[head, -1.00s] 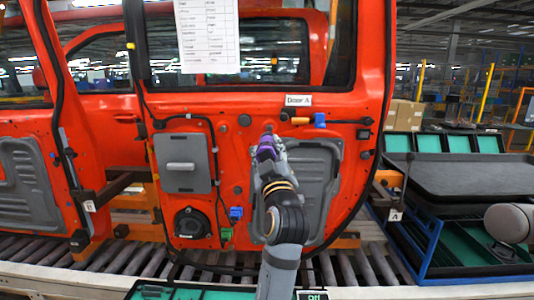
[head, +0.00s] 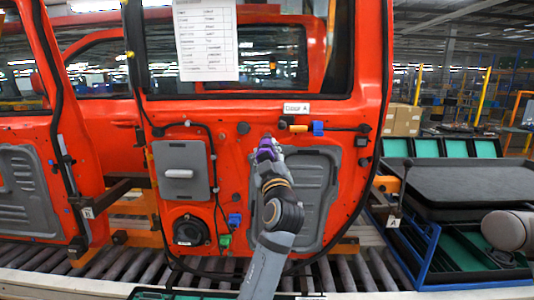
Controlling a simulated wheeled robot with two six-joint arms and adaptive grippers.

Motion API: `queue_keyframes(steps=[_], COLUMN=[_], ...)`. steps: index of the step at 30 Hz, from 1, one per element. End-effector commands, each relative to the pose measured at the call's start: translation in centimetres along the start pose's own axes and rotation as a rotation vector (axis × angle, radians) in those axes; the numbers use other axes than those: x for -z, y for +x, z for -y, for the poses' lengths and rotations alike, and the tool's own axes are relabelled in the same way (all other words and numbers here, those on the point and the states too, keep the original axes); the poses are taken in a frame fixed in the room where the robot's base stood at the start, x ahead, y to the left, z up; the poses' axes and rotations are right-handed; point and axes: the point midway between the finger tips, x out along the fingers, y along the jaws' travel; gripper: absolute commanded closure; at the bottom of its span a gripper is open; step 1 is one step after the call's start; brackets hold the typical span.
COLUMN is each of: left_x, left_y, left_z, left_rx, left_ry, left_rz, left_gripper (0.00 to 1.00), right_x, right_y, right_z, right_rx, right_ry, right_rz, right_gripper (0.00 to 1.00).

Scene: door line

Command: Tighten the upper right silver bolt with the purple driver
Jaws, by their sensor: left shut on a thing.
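My left gripper (head: 268,158) is in front of the red door labelled Door A (head: 237,184), at the upper left of its large grey panel (head: 318,185). It is shut on the purple driver (head: 265,148), whose tip points at the door's upper middle. The silver bolt at the tip is too small or hidden to make out, and I cannot tell whether the driver touches it. My right gripper is not in view; only a part of my right arm shows at the right edge.
A grey box (head: 181,170), a round black speaker (head: 190,229), a blue connector (head: 235,219) and a green connector (head: 224,240) are on the door. A paper sheet (head: 206,40) hangs above.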

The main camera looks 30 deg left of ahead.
Motion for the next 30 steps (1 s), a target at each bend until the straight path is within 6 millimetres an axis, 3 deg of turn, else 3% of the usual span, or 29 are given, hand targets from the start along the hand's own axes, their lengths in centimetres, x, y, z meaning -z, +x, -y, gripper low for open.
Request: queue_keyframes(steps=[30], left_x=[0.26], left_y=[0.01], left_z=[-0.12], left_rx=[-0.002], left_ry=[-0.001], left_rz=[-0.003], left_gripper=[1.0], right_x=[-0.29], right_y=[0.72], right_z=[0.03], right_rx=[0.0], right_ry=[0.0], right_rz=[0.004], right_gripper=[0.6])
